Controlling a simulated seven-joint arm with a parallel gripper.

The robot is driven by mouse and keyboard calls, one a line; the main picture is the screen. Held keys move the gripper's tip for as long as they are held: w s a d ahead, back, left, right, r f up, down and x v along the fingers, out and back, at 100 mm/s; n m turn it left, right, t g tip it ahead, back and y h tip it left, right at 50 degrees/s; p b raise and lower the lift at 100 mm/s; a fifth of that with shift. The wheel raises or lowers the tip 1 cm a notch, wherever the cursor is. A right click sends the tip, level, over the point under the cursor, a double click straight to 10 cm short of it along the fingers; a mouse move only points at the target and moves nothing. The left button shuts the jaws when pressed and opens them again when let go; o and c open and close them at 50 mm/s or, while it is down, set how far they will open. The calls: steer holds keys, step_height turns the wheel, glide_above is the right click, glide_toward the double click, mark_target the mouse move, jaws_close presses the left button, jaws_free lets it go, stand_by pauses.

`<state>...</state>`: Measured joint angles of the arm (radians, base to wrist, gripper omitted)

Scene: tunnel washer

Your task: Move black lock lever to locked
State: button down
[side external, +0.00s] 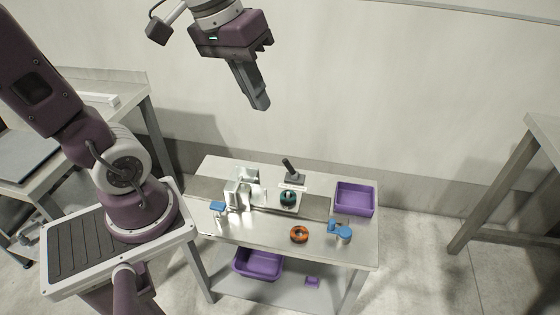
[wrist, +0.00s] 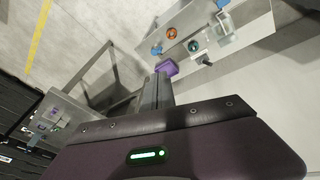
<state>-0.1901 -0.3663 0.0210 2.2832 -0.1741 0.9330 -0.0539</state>
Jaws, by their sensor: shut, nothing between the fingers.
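The black lock lever (side external: 288,164) stands up from a small dark base at the back middle of the steel table, its top leaning slightly left. A small white label sits in front of its base. In the wrist view a small dark shape near the lever's place (wrist: 205,60) is too small to read clearly. My gripper (side external: 261,105) is shut and empty, high above the table and well clear of the lever, fingers pointing down. In the wrist view its fingers (wrist: 158,78) show at the middle, partly in front of the scene.
The steel table (side external: 268,232) holds a clear and white fixture (side external: 239,192), a teal round part (side external: 288,198), an orange ring (side external: 299,234), blue parts (side external: 340,231) and a purple bin (side external: 355,198). Another purple bin (side external: 258,263) sits on the lower shelf. The air around my gripper is free.

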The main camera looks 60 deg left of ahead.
steer(key=w+a+f+n+g+h, duration=0.1)
steer(key=w+a+f+n, duration=0.25)
steer(key=w+a, duration=0.4)
steer(key=n+h, duration=0.3)
steer(key=n, duration=0.4)
glide_above(289, 167)
steer(key=s+d, duration=0.4)
steer(key=s, duration=0.1)
step_height(289, 167, down, 9)
steer(key=s+a+f+n+t, duration=0.1)
steer(key=s+a+f+n, duration=0.1)
steer(key=a+f+n, duration=0.3)
steer(key=s+a+f+n+t+h, duration=0.1)
steer(key=a+f+n, duration=0.4)
steer(key=a+f, duration=0.7)
step_height(289, 167, down, 8)
steer(key=shift+s+f+t+h, duration=0.1)
steer(key=shift+s+t+h, duration=0.2)
steer(key=shift+s+t, duration=0.3)
steer(key=shift+w+d, duration=0.1)
steer(key=shift+d, duration=0.05)
